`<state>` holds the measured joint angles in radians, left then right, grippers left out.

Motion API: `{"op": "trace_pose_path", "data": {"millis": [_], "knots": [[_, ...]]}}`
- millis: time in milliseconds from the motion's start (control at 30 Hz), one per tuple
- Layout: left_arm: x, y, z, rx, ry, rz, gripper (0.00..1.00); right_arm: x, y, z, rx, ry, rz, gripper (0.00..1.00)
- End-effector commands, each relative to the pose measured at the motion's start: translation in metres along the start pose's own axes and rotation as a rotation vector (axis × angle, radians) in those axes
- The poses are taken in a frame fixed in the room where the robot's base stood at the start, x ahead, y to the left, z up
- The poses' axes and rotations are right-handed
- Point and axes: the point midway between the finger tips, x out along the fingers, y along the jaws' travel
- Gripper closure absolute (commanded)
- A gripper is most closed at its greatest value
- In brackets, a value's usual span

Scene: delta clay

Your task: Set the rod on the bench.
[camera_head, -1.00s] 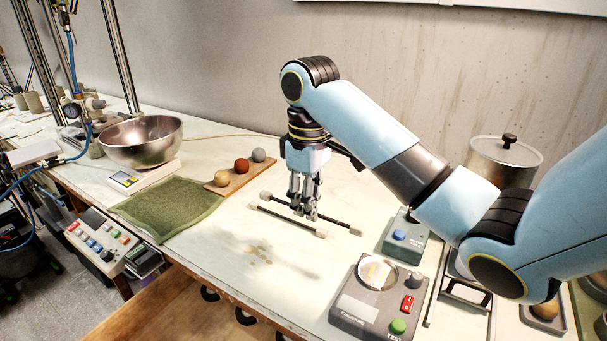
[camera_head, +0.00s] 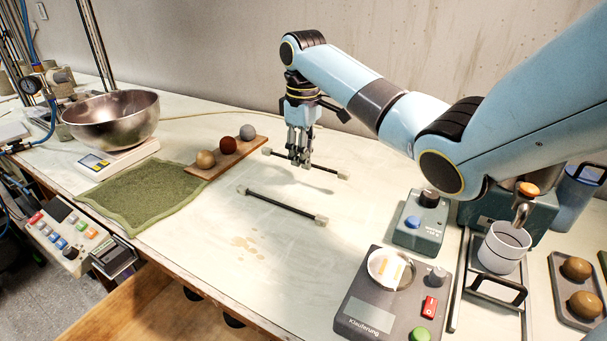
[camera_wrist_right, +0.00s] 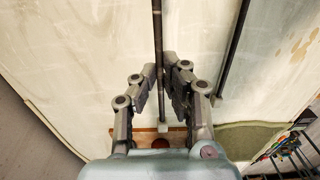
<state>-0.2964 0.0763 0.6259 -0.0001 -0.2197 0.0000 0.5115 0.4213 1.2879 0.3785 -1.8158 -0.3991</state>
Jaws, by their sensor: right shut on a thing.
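My right gripper (camera_head: 300,161) is shut on a thin dark rod (camera_head: 325,170) with pale end blocks. It holds the rod about level, above the pale bench (camera_head: 290,270), with a shadow beneath and to the right. In the right wrist view the held rod (camera_wrist_right: 156,35) runs between the fingers (camera_wrist_right: 171,78). A second, similar dark rod (camera_head: 280,206) lies on the bench in front of it; the right wrist view also shows this one (camera_wrist_right: 234,50). My left gripper is not in view.
A wooden board (camera_head: 230,157) with three balls and a green cloth (camera_head: 145,197) lie left. A steel bowl (camera_head: 110,120) stands beyond. A teal box (camera_head: 419,222) and a dark device (camera_head: 390,305) stand right. The bench around the lying rod is clear.

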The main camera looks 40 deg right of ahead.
Motion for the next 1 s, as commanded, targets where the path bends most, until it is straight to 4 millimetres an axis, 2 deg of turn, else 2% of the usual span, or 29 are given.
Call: {"op": "trace_pose_path", "data": {"millis": [67, 333, 733, 800, 933, 1000], "knots": [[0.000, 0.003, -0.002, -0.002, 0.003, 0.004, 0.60, 0.004, 0.003, -0.001, 0.000, -0.001, 0.000, 1.00], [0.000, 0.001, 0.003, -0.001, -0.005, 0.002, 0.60, 0.040, 0.002, -0.001, 0.000, -0.001, 0.000, 1.00], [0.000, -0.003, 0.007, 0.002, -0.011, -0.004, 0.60, 0.045, 0.002, -0.001, -0.001, -0.001, 0.000, 1.00], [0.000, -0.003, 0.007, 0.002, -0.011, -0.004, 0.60, 0.045, 0.002, -0.001, -0.001, 0.000, 0.001, 0.87], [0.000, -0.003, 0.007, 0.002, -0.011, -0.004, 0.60, 0.045, 0.002, -0.001, -0.001, 0.000, 0.001, 0.70], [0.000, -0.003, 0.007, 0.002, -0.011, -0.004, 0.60, 0.045, 0.002, -0.001, -0.001, 0.000, 0.001, 0.70]]}}
